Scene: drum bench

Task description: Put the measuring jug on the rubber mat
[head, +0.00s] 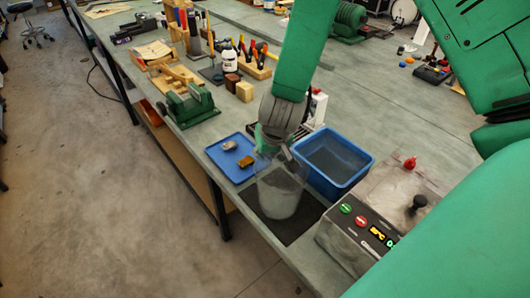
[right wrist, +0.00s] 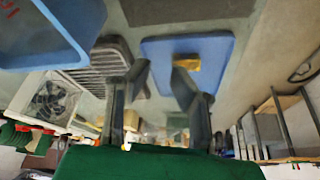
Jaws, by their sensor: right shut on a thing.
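The measuring jug (head: 279,192) is a clear, see-through vessel in the head view. It appears over the dark rubber mat (head: 312,212), between the blue tray and the blue tub at the bench's front edge. I cannot tell whether its base touches the mat. My right gripper (head: 273,151) is at the jug's upper end and shut on it; the exact grip is hard to see. In the right wrist view my right gripper's fingers (right wrist: 158,88) stand apart, and the jug is not clearly made out between them. The mat's dark surface (right wrist: 185,10) shows at the top. My left gripper is not in view.
A blue tray (head: 222,160) with small items lies left of the mat. A water-filled blue tub (head: 345,185) stands behind it to the right. A control box with buttons (head: 352,240) is close on the right. A green vise (head: 188,108) is farther left.

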